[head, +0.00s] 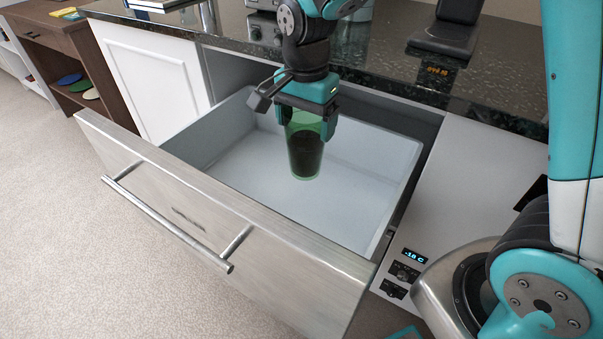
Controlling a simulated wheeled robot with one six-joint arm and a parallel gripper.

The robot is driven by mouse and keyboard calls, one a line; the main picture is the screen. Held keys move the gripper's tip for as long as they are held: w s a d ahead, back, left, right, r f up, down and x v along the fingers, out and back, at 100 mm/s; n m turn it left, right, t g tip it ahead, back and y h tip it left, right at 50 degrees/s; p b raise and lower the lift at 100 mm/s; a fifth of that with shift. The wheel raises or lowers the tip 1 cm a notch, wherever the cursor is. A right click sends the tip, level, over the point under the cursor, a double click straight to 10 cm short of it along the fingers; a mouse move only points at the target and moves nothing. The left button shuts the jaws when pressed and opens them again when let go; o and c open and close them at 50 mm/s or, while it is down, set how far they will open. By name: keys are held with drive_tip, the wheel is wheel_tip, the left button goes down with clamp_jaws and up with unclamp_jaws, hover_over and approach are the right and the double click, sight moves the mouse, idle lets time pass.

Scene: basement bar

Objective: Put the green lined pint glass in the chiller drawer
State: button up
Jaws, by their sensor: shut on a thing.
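The green pint glass (305,153) hangs upright below my gripper (306,118). My gripper is shut on the upper part of the glass, and its fingers hide the sides near the rim. The lower part of the glass looks dark; I cannot make out its lines clearly. The chiller drawer (225,217) is pulled open, with a brushed metal front and a pale grey bin inside. The glass is over the inside of the bin, near its middle. I cannot tell whether its base touches the bin floor (345,205). The bin looks otherwise empty.
A dark stone counter (500,75) runs behind and above the drawer, with a black device (447,40) on it. A bar handle (165,222) sticks out from the drawer front. A small display (414,256) is on the panel to the right. Open floor (60,220) lies at left.

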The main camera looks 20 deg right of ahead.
drive_tip(key=w, duration=0.4)
wheel_tip(320, 180, down, 18)
drive_tip(key=b, duration=0.4)
drive_tip(key=shift+w+d, duration=0.25)
drive_tip(key=shift+d, duration=0.2)
